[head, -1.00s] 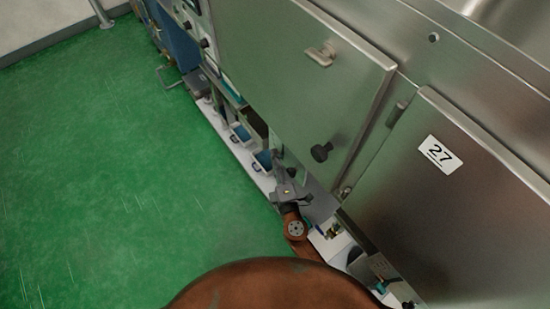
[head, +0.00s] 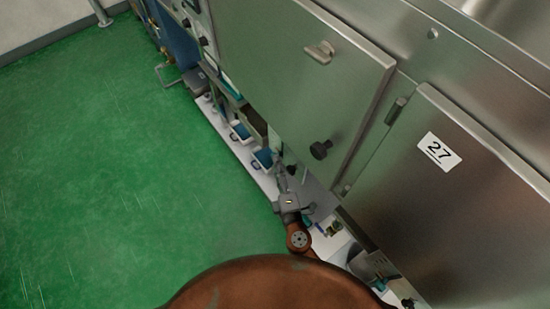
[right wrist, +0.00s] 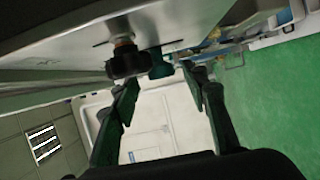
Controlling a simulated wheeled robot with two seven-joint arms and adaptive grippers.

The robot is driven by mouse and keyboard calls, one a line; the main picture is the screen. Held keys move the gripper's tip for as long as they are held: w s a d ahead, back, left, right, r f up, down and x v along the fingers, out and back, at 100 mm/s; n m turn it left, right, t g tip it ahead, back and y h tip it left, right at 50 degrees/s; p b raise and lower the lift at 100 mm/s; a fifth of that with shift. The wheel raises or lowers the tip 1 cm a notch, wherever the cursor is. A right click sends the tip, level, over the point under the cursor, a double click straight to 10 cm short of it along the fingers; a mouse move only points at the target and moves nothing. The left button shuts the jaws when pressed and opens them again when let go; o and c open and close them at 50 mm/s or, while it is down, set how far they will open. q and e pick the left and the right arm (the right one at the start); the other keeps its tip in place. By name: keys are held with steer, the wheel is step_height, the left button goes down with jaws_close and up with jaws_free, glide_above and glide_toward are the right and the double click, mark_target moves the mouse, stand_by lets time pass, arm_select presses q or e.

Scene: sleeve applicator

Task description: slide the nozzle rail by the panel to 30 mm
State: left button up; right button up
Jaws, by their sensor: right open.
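The large steel panel (head: 290,75) stands along the machine front, with a grey latch (head: 319,52) and a black knob (head: 321,150) on its face. In the right wrist view a black knob (right wrist: 127,62) on a brass-coloured stem hangs by the panel's underside (right wrist: 70,45), and a teal knob (right wrist: 159,66) sits just beyond it. My right gripper (head: 281,168) is below and left of the panel knob; in the wrist view it (right wrist: 163,84) is open and empty, its fingers apart below the knobs. I cannot make out the nozzle rail or any millimetre scale. My left gripper is not in view.
A white ledge with blue trays (head: 241,132) runs along the machine's foot. The green floor (head: 110,180) at the left is clear.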

steer(key=v, duration=0.8)
stand_by(0.4)
